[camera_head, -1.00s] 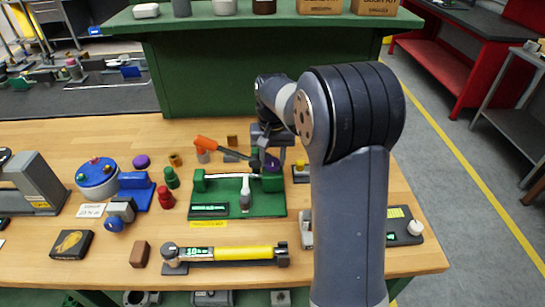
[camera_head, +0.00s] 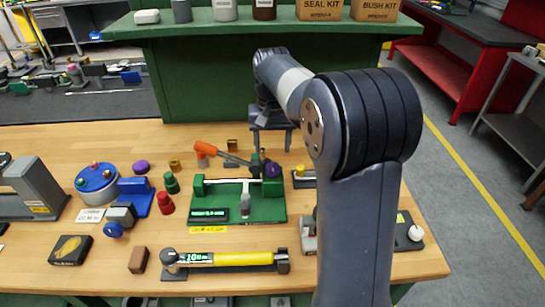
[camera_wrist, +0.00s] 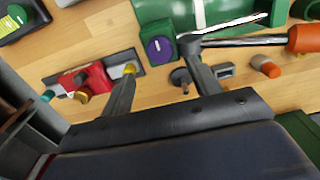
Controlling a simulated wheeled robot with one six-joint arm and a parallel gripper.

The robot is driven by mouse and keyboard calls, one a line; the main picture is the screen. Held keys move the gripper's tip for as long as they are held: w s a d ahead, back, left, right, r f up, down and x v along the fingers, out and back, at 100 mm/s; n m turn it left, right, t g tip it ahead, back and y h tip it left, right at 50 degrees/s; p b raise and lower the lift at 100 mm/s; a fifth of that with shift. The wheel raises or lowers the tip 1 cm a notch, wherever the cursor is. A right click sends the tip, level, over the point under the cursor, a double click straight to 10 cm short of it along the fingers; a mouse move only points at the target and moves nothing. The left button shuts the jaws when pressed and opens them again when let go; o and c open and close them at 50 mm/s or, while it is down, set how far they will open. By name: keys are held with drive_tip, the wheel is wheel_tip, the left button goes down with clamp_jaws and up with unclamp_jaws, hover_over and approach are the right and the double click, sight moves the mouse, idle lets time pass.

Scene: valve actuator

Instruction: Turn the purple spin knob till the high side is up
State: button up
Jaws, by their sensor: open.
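The purple spin knob (camera_wrist: 158,49) is round with a pale line mark on its face. It sits on a green block at the end of the green fixture (camera_wrist: 215,14). In the head view the knob (camera_head: 272,170) is at the fixture's right end. Which side of it is high is too small to tell. My gripper (camera_wrist: 160,58) is open and empty, its fingers spread on either side of the knob in the wrist view. In the head view my gripper (camera_head: 271,151) hangs above and behind the knob, apart from it.
An orange-handled wrench (camera_head: 206,148) reaches to beside the knob, close to my right finger in the wrist view. Red and green pegs and a blue fixture (camera_head: 136,195) stand left. A yellow torque tool (camera_head: 243,258) lies in front.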

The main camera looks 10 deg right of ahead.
sight(273, 166)
wheel_tip(273, 166, up, 4)
idle(0.5)
wheel_tip(273, 166, down, 11)
drive_tip(key=shift+r, duration=0.1)
idle(0.4)
